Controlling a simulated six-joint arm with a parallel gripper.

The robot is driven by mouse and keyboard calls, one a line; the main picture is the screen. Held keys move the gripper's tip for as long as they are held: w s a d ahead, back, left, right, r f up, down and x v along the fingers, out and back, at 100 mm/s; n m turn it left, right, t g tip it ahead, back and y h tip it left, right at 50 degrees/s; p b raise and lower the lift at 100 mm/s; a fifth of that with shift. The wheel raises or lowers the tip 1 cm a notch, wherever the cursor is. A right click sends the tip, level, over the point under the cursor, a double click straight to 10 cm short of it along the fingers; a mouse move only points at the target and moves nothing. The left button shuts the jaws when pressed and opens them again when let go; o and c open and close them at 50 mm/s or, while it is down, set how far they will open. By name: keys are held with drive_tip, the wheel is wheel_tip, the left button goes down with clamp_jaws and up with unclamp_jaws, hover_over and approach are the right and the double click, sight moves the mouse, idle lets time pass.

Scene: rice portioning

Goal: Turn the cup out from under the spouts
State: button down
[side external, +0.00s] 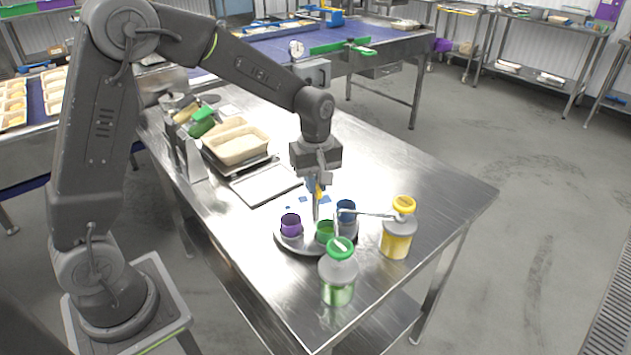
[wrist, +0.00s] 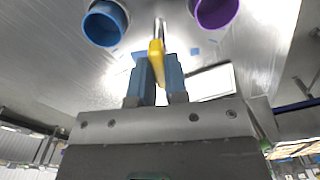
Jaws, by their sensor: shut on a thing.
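A round metal tray (side external: 284,243) on the steel table carries a purple cup (side external: 291,226), a green cup (side external: 325,233) and a blue cup (side external: 346,209). The purple cup (wrist: 215,10) and blue cup (wrist: 104,23) also show in the wrist view. My gripper (side external: 317,183) is above the tray, shut on a yellow handle (wrist: 156,60) with a thin metal rod beyond it. Whether the rod joins the tray is unclear. A yellow-capped bottle (side external: 397,240) has a long spout reaching left past the blue cup. A green-capped bottle (side external: 338,275) has its spout by the green cup.
Both bottles stand close to the tray's right and front. A tan bin of rice (side external: 238,147), a flat grey plate (side external: 266,185) and a rack of coloured tools (side external: 190,150) lie behind to the left. The table's right part is clear.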

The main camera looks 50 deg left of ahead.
drive_tip(key=shift+m, duration=5.2)
drive_tip(key=c, duration=1.1)
unclamp_jaws()
drive_tip(key=shift+c, duration=0.2)
wheel_tip(320, 180, up, 14)
drive_tip(key=shift+f, duration=0.1)
